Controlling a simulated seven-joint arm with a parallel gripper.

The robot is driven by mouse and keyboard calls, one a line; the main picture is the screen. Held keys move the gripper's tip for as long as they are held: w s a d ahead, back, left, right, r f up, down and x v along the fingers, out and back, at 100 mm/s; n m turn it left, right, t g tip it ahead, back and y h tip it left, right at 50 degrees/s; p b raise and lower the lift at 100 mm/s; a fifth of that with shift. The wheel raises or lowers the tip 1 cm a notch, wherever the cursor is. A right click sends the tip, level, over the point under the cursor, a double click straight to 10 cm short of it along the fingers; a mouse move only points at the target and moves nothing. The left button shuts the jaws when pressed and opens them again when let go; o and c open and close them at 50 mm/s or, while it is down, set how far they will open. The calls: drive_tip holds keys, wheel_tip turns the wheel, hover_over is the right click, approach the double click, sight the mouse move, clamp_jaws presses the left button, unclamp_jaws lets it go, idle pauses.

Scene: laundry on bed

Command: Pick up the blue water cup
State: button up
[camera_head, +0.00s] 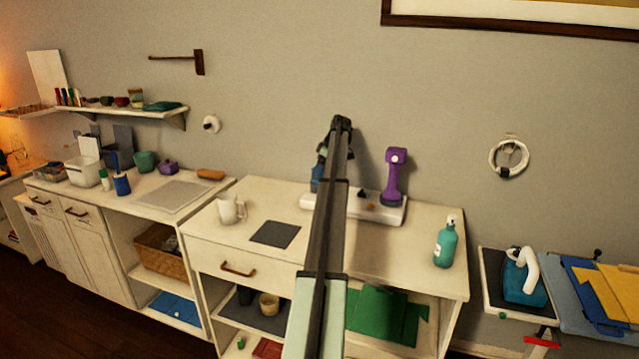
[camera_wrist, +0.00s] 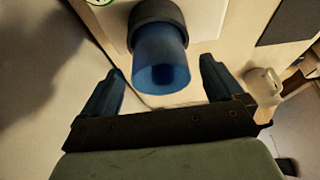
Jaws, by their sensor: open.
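The blue water cup (camera_wrist: 160,62) is translucent, with a dark band around its far end. In the wrist view it lies ahead, between the tips of my gripper's blue fingers. In the head view a bit of blue, likely the cup (camera_head: 316,178), shows left of my arm at the white base on the cabinet top; the arm hides the rest. My gripper (camera_wrist: 162,66) is open, with a finger on either side of the cup and gaps between. In the head view my gripper (camera_head: 335,140) is small and dark, near the wall.
A purple device (camera_head: 395,172) stands on the white base (camera_head: 376,211), right of my arm. A white mug (camera_head: 231,208) and dark mat (camera_head: 275,234) lie left on the cabinet top; a teal bottle (camera_head: 446,246) stands right. The front right top is clear.

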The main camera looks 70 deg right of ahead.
drive_tip(key=shift+x, duration=0.9)
drive_tip(key=shift+c, duration=0.2)
drive_tip(key=c, duration=1)
drive_tip(key=shift+r, duration=0.1)
